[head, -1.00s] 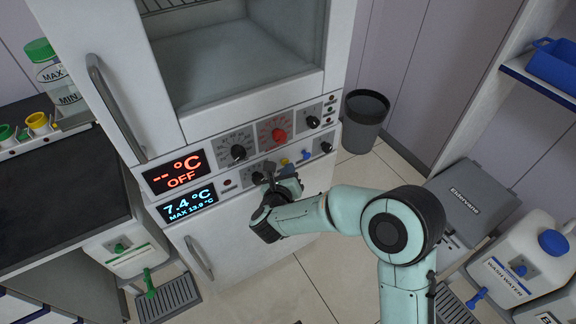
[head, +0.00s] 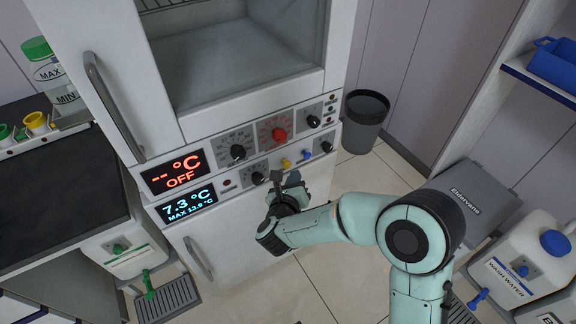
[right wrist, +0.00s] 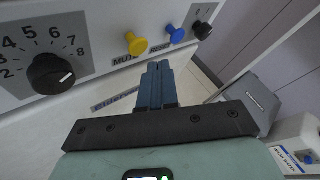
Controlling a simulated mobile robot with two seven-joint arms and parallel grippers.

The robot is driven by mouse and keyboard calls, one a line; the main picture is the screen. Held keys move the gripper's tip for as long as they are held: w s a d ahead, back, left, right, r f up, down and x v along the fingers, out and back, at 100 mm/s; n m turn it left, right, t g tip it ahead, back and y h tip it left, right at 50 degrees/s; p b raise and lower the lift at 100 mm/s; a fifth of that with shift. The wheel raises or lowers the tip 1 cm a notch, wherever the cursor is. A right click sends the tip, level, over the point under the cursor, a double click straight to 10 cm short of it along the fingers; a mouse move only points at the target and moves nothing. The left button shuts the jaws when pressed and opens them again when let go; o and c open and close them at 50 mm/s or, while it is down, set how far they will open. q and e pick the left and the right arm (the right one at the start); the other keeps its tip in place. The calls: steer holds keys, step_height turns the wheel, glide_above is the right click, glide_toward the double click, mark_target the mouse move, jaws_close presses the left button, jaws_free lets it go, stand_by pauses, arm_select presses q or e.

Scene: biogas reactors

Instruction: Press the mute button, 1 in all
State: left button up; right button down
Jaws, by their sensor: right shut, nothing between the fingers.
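The mute button is a yellow mushroom knob (head: 286,163) on the lower control strip of the white cabinet. In the right wrist view the yellow mute button (right wrist: 136,44) stands out from the panel above a MUTE label. My right gripper (head: 276,178) is in front of the lower strip, just below and left of the yellow button in the head view. Its fingers (right wrist: 158,72) are shut and empty, pointing at the panel below and right of the yellow button in the wrist view. They look apart from the button. My left gripper is not in view.
A blue button (head: 307,155) with a RESET label sits right of the yellow one. A black dial (head: 257,178) is on its left and a black knob (head: 326,147) is farther right. Two displays (head: 187,205) are at the left. A grey bin (head: 365,118) stands right of the cabinet.

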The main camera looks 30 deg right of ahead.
steer(key=s, duration=0.4)
steer(key=shift+s+d+b, duration=0.15)
steer(key=shift+s+b, duration=0.05)
steer(key=shift+b, duration=0.2)
stand_by(0.4)
